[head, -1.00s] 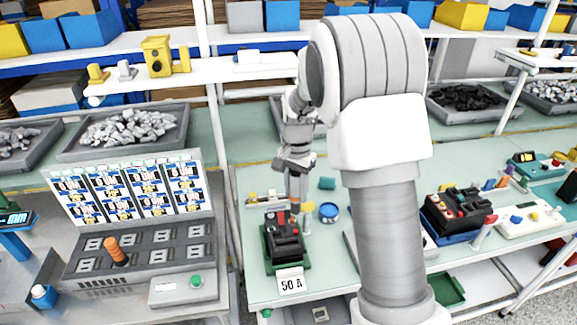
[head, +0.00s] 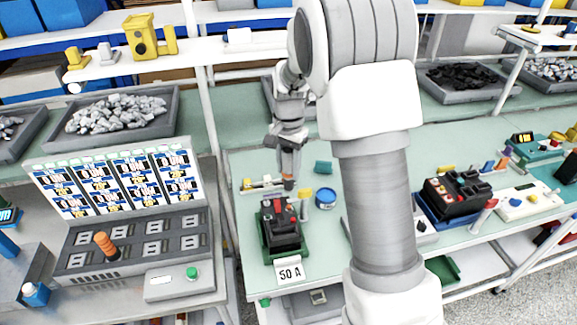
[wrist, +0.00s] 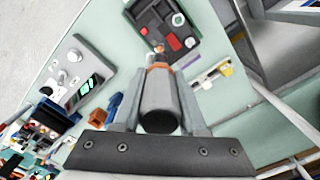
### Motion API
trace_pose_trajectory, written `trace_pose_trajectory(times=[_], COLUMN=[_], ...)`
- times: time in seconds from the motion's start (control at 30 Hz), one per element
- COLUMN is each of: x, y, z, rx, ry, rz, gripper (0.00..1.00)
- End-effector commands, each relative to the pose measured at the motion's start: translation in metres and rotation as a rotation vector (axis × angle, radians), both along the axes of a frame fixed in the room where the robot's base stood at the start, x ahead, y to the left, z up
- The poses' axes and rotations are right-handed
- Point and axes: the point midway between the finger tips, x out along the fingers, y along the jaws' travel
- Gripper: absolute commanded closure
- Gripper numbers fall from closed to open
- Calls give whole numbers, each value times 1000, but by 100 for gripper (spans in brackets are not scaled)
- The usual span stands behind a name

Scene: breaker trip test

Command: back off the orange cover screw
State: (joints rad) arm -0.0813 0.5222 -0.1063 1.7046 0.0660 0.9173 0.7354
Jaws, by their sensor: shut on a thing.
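The black breaker (head: 283,232) with red parts sits in a green holder (head: 266,250) at the front of the bench, behind a "50 A" card. It also shows at the top of the wrist view (wrist: 172,30). My gripper (head: 288,178) is beyond the breaker's back edge in the head view. In the wrist view, my gripper (wrist: 158,98) is shut on a grey cylindrical tool (wrist: 158,100) with an orange band, its far end towards the breaker. A small orange-brown spot (wrist: 158,48) shows at that end. I cannot tell whether it is the cover screw or whether they touch.
A blue round tub (head: 325,199) stands right of the breaker, and a teal block (head: 323,167) lies behind it. Another breaker (head: 457,197) sits in a blue holder on the right.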

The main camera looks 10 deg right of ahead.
Motion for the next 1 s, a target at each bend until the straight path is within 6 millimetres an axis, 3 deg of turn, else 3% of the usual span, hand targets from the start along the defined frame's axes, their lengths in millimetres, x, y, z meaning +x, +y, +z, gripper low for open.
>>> trace_pose_trajectory(times=[0.7, 1.0], x=[0, 0], y=[0, 0], z=[-56, -64], rx=[0, 0], ry=[-1, -1], rz=[0, 0], gripper=[100, 100])
